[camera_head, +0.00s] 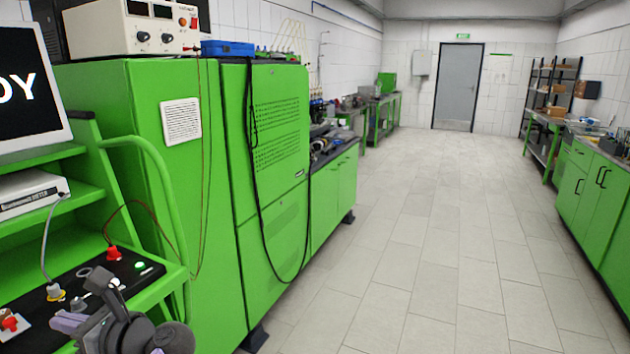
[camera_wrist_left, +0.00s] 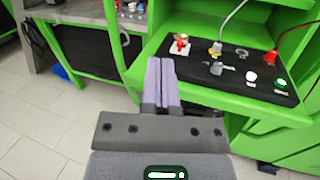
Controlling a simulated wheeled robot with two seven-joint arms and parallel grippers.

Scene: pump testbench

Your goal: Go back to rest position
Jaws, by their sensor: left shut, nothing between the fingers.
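My left gripper (camera_wrist_left: 162,82) is shut and empty in the left wrist view, its two pale purple fingers pressed together. It is beside the front edge of the black control panel (camera_wrist_left: 213,60) on the green cart. In the head view my left gripper (camera_head: 62,322) is at the bottom left, near the same panel (camera_head: 128,268), partly cut off by the picture's edge. My right gripper is in neither view.
A tall green cabinet (camera_head: 150,190) with hanging cables stands right of the cart. The tiled floor (camera_head: 430,240) is clear.

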